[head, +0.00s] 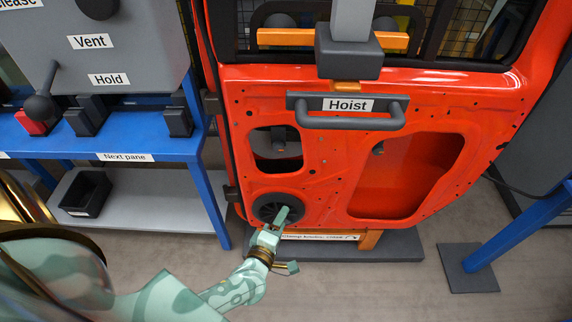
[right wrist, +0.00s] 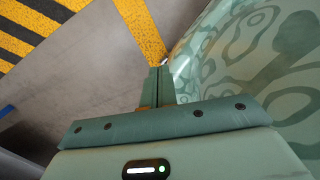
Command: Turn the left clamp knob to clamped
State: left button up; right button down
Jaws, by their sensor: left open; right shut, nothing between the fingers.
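The red door panel (head: 225,140) stands upright in an orange frame. My left gripper (head: 287,215) is open at the door's lower left, in front of a dark round part (head: 268,206) there. I cannot tell whether its fingers touch that part, or whether it is the left clamp knob. A small dark knob-like part (head: 279,147) shows through the opening above, and another (head: 378,148) sits farther right. My right gripper (right wrist: 160,85) is shut and empty in the right wrist view, away from the door.
A grey hoist handle (head: 347,113) crosses the door's upper part. At left stands a blue bench (head: 130,145) with a grey lever box (head: 120,50) and a shelf with a black bin (head: 85,192). A blue post (head: 515,232) stands at right. Yellow-black floor stripes (right wrist: 65,15) lie below my right gripper.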

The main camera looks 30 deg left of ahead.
pick_arm(q)
jog(key=w+a+r+n+y+b, duration=0.2)
jog(key=w+a+n+y+b, duration=0.25)
jog(key=n, duration=0.55)
jog(key=n+y+b, duration=0.2)
jog(key=n+b, duration=0.1)
jog(key=n, duration=0.1)
send_near(278, 150)
jog(key=shift+g, duration=0.4)
jog(key=x, duration=0.4)
jog(key=shift+w, duration=0.2)
jog(key=b+x, duration=0.1)
jog(key=x, duration=0.3)
jog(key=shift+w+a+r, duration=0.2)
jog(key=shift+w+a, duration=0.05)
jog(key=shift+w, duration=0.2)
jog(key=shift+a+r, duration=0.1)
jog(key=shift+c, duration=0.3)
jog(key=c, duration=0.9)
pick_arm(e)
notch_tip(278, 150, down, 10)
jog(key=s+g, duration=0.1)
jog(key=s, duration=0.1)
jog(key=shift+s+d+r, duration=0.15)
jog(key=shift+d+r, duration=0.1)
jog(key=shift+d, duration=0.1)
